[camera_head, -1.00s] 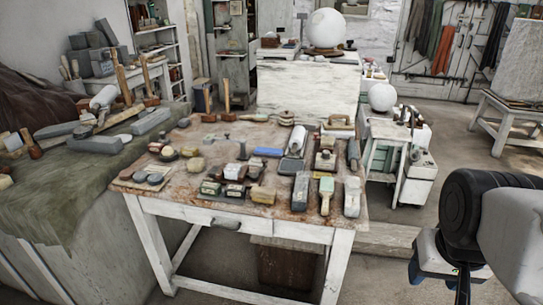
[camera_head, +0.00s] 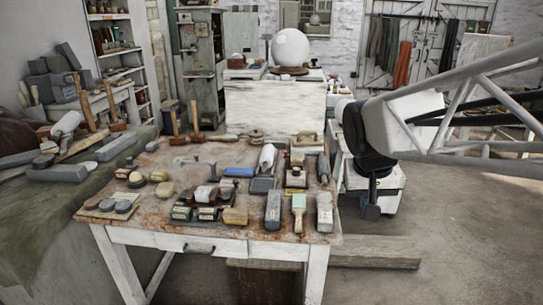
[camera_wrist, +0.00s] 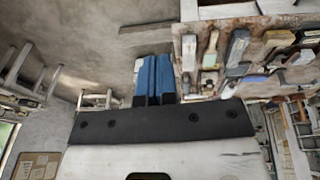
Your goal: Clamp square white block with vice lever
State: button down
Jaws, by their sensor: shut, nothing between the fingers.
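My gripper (camera_head: 371,210) hangs right of the cluttered worktable, in front of the white stand, with its fingers pointing down. In the wrist view its blue fingers (camera_wrist: 154,75) are shut together and hold nothing. I cannot surely pick out the vice or its lever. A small grey metal tool with an upright post (camera_head: 198,166) stands on the table's left half, too small to identify. A small whitish piece (camera_head: 203,193) sits among dark blocks near the table's front. I cannot tell whether it is the square white block. My gripper is apart from all of these.
The worktable (camera_head: 150,205) is crowded with stone blocks, brushes and tools. A white stand (camera_head: 385,190) is behind my gripper. The floor at the right (camera_head: 450,245) is clear.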

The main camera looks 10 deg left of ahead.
jog(key=w+a+f+h, duration=0.1)
jog(key=w+a, duration=1)
jog(key=w, duration=0.3)
jog(key=w+a+f+h, duration=0.1)
jog(key=w+a+f, duration=0.1)
jog(key=w+a, duration=1.05)
jog(key=w+a+f+t, duration=0.1)
jog(key=w+a+f, duration=0.4)
jog(key=a, duration=0.3)
jog(key=w+a+f+h, duration=0.1)
jog(key=w+a+f, duration=0.3)
jog(key=a, duration=0.5)
jog(key=w+a+f+t, duration=0.1)
jog(key=w+a+f, duration=0.4)
jog(key=a, duration=0.4)
jog(key=shift+w+a+f+t+h, duration=0.25)
jog(key=shift+w+f+t+h, duration=0.05)
jog(key=shift+w, duration=0.05)
jog(key=x, duration=1)
jog(key=shift+w, duration=0.1)
jog(key=shift+w+d+f, duration=0.15)
jog(key=shift+d, duration=0.9)
jog(key=shift+w+d+f, duration=0.1)
jog(key=shift+d+f, duration=0.05)
jog(key=shift+d, duration=0.8)
